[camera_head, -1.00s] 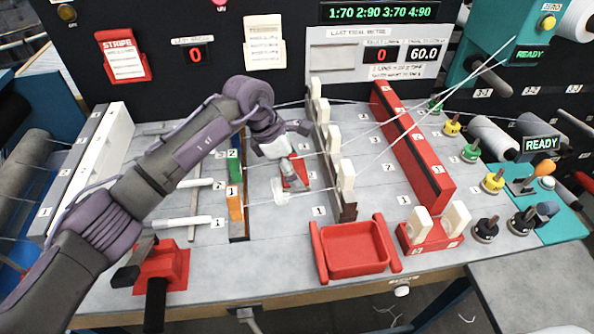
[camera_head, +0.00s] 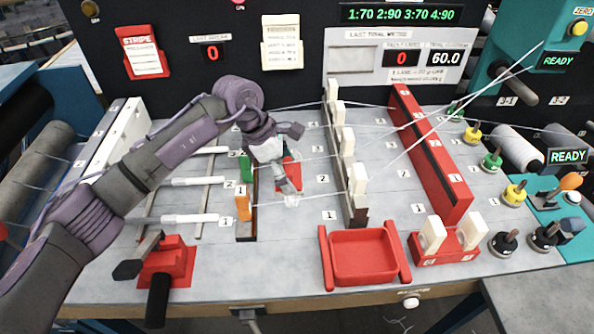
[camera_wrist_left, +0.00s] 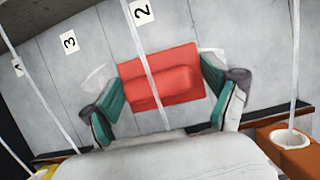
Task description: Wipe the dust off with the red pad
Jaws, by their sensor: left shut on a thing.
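The red pad (camera_head: 291,174) is at the grey table top (camera_head: 302,218), between the rail with orange and green blocks and the rail with white pegs. My left gripper (camera_head: 279,175) is over it, pointing down. In the left wrist view the pad (camera_wrist_left: 160,78) sits between the teal fingers of my left gripper (camera_wrist_left: 161,88), which are shut on it. A pale, see-through smudge (camera_head: 291,200), perhaps dust, lies just in front of the pad. Pale smudges also show beside the fingers in the wrist view (camera_wrist_left: 96,76). Whether the pad touches the table is hard to tell. My right gripper is out of view.
The white-peg rail (camera_head: 346,165) stands right of the gripper, the orange block (camera_head: 242,203) left. Thin white threads cross the work area. A red tray (camera_head: 363,257) is at the front, and a long red bar (camera_head: 432,155) stands further right.

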